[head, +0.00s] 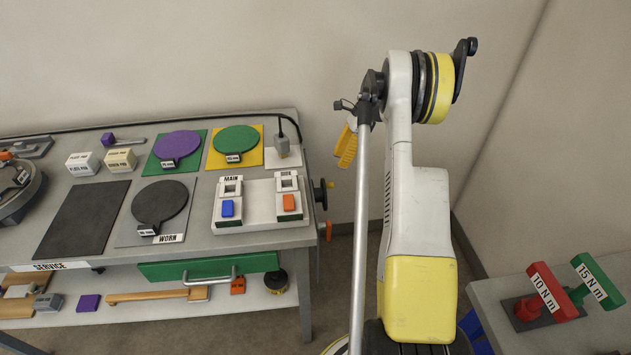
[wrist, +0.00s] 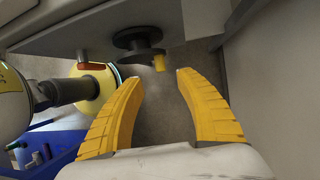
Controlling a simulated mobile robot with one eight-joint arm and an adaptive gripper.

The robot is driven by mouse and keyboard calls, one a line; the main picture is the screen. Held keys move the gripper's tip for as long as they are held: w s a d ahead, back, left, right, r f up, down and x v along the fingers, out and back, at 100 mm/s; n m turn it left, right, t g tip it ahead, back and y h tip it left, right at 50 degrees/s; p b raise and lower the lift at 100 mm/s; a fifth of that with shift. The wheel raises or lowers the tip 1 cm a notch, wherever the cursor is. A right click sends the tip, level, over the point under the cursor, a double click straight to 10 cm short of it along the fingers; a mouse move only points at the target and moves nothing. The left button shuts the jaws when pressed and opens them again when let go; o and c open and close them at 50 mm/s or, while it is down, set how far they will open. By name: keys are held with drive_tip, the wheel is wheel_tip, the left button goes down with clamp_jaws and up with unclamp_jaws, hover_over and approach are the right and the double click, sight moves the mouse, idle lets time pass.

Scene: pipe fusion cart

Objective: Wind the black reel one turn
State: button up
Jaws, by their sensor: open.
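The black reel (head: 320,194) is mounted on the right end of the service bench and has a small yellow handle (head: 329,184). In the wrist view the reel (wrist: 137,42) shows as stacked dark discs at the top, with the yellow handle (wrist: 159,62) at its right edge. My gripper (wrist: 160,77) is open and empty. Its two yellow fingers point toward the handle, which appears just beyond the gap between the tips, with no clear contact. In the head view part of my gripper (head: 346,150) shows above and right of the reel; the rest is hidden behind my arm.
An orange handle (head: 328,230) sits below the reel on the bench end; it also shows in the wrist view (wrist: 90,66). The bench top (head: 205,243) holds plates, pads and switch boxes. A side table (head: 510,290) with torque tools stands right. Walls are close behind.

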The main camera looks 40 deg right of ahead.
sight(323, 194)
drive_tip(key=b+x, duration=0.4)
drive_tip(key=x, duration=0.6)
drive_tip(key=shift+f, duration=0.15)
clamp_jaws()
